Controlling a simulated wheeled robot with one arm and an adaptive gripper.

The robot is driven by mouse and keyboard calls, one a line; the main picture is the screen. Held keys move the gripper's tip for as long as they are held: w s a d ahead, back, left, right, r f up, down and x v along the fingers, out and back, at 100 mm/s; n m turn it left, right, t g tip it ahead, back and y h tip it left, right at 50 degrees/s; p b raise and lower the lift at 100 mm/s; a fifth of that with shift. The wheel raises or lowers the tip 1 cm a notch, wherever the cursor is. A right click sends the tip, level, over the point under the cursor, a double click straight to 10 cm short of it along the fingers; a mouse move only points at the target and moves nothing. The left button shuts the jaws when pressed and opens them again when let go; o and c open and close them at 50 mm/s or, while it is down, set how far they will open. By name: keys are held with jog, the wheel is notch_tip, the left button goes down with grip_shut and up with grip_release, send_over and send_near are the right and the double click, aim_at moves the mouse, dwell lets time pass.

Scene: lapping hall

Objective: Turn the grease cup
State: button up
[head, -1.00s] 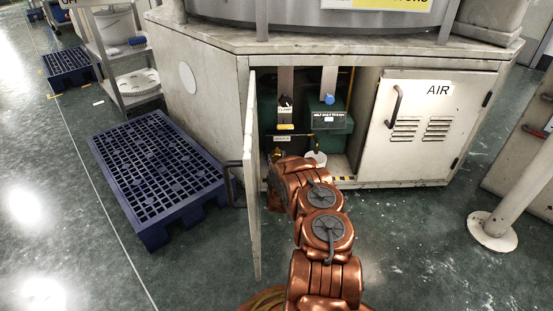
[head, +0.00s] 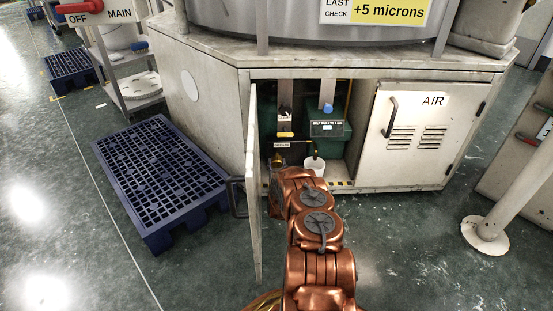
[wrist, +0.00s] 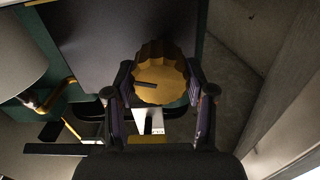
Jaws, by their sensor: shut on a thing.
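The grease cup (wrist: 160,78) is a brass-coloured, scalloped cap with a dark mark on its face, in the middle of the wrist view. My gripper (wrist: 160,95) has one finger on each side of it and is shut on it. In the head view my copper arm reaches into the open cabinet bay, and the arm hides the gripper's fingertips. A little brass (head: 278,161) shows beside the arm at the bay's left side, too small to tell clearly.
The open cabinet door (head: 253,200) stands close to the left of my arm. A green box (head: 332,140) and a white cup (head: 314,166) are in the bay. The AIR door (head: 405,160) is shut. A blue pallet (head: 160,180) lies at left. The floor at right is mostly clear.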

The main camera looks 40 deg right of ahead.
jog(key=m+p, duration=0.2)
jog(key=p, duration=0.1)
jog(key=shift+r+m, duration=0.25)
jog(key=shift+m, duration=0.05)
jog(key=shift+s+d+f+m+p, duration=0.1)
jog(key=shift+f+m+p, duration=0.1)
jog(key=shift+m+p, duration=1.1)
jog(key=shift+f, duration=0.1)
jog(key=o, duration=1.2)
jog(key=shift+c, duration=0.2)
jog(key=v, duration=1.2)
